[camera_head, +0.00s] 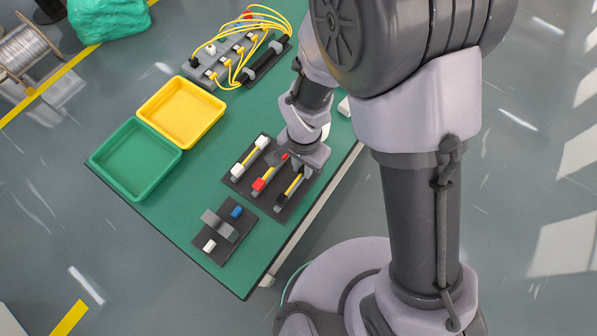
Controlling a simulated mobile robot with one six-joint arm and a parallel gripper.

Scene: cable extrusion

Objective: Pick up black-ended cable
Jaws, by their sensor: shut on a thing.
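The black-ended cable (293,185) is a short yellow piece with a black end at its lower left. It lies at the right side of a dark rack (252,190) near the table's front edge. My gripper (299,177) is low over the upper part of this cable and shut on it. My gripper hides the cable's upper end. I cannot tell whether the cable is lifted off the rack.
A red-ended cable (265,179) and a white-ended cable (249,158) lie beside it. A small dark fixture (225,253), green tray (176,156) and yellow tray (221,106) stand left. Looped yellow cables (236,66) are at the back. Bare green table (195,190) lies between.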

